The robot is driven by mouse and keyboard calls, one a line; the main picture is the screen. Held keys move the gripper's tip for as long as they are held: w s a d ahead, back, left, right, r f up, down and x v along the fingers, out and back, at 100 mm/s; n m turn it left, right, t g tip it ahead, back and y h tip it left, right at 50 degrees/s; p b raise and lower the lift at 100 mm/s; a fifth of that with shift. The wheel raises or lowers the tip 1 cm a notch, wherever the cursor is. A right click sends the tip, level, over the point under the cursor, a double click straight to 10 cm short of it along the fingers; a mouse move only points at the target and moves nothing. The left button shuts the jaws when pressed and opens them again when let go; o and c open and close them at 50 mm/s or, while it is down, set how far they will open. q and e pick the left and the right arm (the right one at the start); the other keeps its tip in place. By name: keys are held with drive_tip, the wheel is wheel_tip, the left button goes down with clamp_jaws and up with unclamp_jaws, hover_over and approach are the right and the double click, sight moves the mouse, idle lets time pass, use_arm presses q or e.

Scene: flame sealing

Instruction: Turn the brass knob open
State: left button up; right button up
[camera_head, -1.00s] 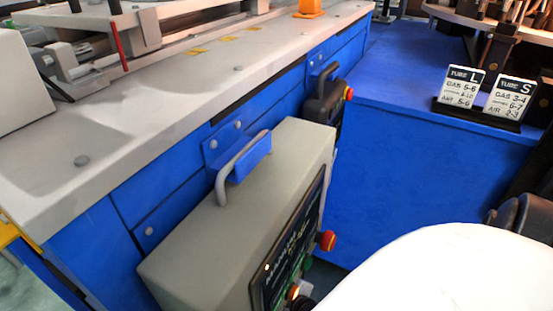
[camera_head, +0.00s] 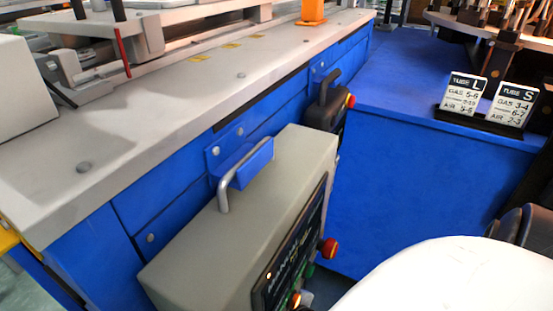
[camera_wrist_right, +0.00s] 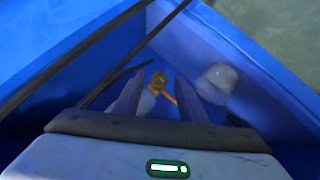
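A small round brass-coloured knob (camera_wrist_right: 158,79) shows in the right wrist view, with an orange strip beside it. My right gripper (camera_wrist_right: 160,92) is open. Its two fingers point toward the knob, which appears between them near the tips. I cannot tell whether either finger touches it. In the head view I see neither the knob nor a gripper. My left gripper is not in view.
Blue walls (camera_wrist_right: 255,75) and dark bars (camera_wrist_right: 75,60) surround the right gripper closely. A pale rounded object (camera_wrist_right: 217,78) lies right of the fingers. The head view shows a grey control box (camera_head: 240,215), blue bench (camera_head: 400,85) and settings cards (camera_head: 462,93).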

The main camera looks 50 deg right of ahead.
use_arm(q)
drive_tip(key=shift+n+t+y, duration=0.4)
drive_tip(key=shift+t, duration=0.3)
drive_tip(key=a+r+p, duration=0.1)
drive_tip(key=p, duration=0.1)
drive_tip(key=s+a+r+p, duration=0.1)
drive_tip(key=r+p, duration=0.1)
drive_tip(key=p, duration=0.1)
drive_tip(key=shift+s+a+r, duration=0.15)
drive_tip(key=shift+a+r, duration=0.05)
use_arm(e)
drive_tip(key=v, duration=1)
drive_tip(key=shift+s+a, duration=0.1)
drive_tip(key=shift+s, duration=0.1)
